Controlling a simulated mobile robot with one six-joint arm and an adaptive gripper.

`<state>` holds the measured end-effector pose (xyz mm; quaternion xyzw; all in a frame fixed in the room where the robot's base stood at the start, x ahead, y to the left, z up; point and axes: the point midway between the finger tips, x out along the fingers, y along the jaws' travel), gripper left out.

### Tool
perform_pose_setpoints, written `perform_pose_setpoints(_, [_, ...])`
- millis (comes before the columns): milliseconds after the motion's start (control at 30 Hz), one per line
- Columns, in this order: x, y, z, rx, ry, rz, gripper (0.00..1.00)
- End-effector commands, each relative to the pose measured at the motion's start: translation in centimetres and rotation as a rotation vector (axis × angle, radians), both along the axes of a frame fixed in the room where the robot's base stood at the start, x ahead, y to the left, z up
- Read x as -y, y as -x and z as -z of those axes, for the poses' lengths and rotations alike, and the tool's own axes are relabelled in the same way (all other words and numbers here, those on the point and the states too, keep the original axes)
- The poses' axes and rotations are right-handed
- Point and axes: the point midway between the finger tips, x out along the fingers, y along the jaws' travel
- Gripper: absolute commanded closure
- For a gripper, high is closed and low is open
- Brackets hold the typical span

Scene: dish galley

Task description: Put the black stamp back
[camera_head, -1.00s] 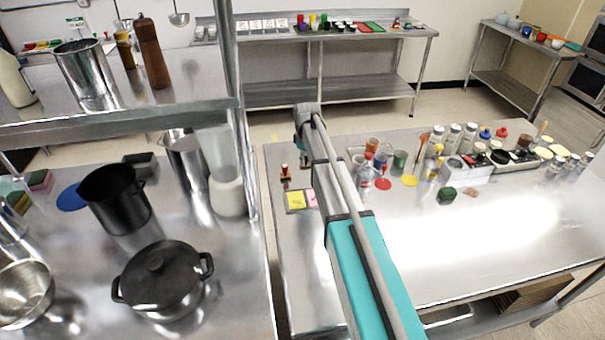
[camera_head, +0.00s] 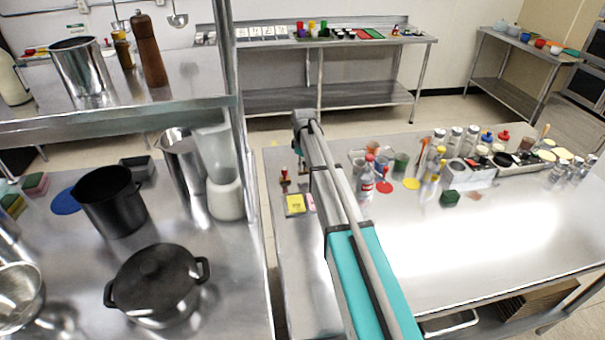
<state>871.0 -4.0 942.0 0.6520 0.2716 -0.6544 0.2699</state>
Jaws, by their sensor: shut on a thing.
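My gripper (camera_head: 299,158) points down from the wrist at the far end of my arm, over the left part of the right-hand steel table (camera_head: 300,265). It is small and partly hidden by my arm. It is shut on a small dark thing, which I take to be the black stamp, held just above the table; its outline is not clear. A stamp with a reddish handle (camera_head: 285,180) stands upright just left of the gripper. In front of it lie a yellow pad (camera_head: 295,204) and a pink pad (camera_head: 310,202), the pink one partly behind my arm.
A steel shelf post (camera_head: 243,150) rises left of the table. A black lidded pot (camera_head: 155,284) sits on the left counter. The table's front is clear.

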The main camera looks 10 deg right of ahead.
Motion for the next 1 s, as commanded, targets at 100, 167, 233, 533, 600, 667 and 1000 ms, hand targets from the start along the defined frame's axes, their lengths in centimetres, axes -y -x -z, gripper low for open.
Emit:
perform_pose_setpoints(100, [0.0,0.1,1.5,0.0,0.0,0.0,0.98])
perform_pose_setpoints(167, [0.0,0.1,2.0,0.0,0.0,0.0,0.98])
perform_pose_setpoints(233, [0.0,0.1,2.4,0.0,0.0,0.0,0.98])
perform_pose_setpoints(533, [-0.1,0.1,2.9,0.0,0.0,-0.001,0.98])
perform_pose_setpoints(600, [-0.1,0.1,2.8,0.0,0.0,-0.001,0.98])
perform_pose_setpoints(667, [-0.1,0.1,2.8,0.0,0.0,-0.001,0.98])
perform_pose_setpoints(1000, [-0.1,0.1,3.1,0.0,0.0,-0.001,0.47])
